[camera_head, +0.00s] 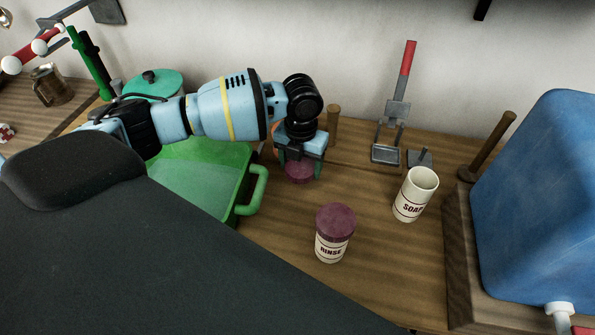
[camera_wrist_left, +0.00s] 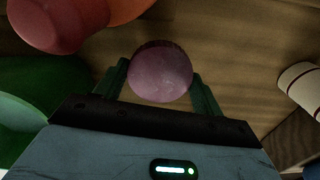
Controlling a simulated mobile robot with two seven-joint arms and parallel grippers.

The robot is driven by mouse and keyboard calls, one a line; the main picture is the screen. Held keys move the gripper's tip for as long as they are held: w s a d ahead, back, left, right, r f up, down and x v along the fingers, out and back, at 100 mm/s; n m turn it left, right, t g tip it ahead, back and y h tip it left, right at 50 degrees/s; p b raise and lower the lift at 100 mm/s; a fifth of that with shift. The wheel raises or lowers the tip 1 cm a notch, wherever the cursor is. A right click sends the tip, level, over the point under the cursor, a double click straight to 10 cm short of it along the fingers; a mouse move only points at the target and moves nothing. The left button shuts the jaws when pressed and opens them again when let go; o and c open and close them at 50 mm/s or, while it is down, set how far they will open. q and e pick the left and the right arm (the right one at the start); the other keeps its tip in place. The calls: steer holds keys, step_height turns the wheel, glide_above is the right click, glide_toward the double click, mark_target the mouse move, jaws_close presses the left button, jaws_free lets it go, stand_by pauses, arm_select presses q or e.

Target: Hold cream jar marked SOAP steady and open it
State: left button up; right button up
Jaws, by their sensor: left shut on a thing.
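The cream jar marked SOAP (camera_head: 415,196) stands upright on the wooden counter, right of centre in the head view. Its mouth is open and no lid is on it. My left gripper (camera_head: 300,168) is left of the jar, well apart from it, pointing down. It is shut on a round maroon lid (camera_head: 300,173). The lid also shows between the fingers in the left wrist view (camera_wrist_left: 160,72). I cannot tell whether the lid touches the counter. A cream striped jar, partly cut off, shows at that view's right edge (camera_wrist_left: 301,85). My right gripper is not in view.
A cream jar marked RINSE (camera_head: 331,248) with a maroon lid stands in front. A green basin (camera_head: 245,207) is left of my gripper. A blue tank (camera_head: 540,190) on a wooden base is at right. A grey metal stand (camera_head: 386,153) is behind. Counter between RINSE and SOAP is clear.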

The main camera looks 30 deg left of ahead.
mark_target(300, 175)
arm_select(q)
steer(key=shift+f, duration=2.5)
steer(key=shift+f, duration=0.1)
steer(key=o, duration=1.1)
steer(key=shift+f, duration=0.1)
steer(key=shift+r, duration=0.55)
step_height(300, 175, up, 10)
steer(key=shift+r, duration=0.65)
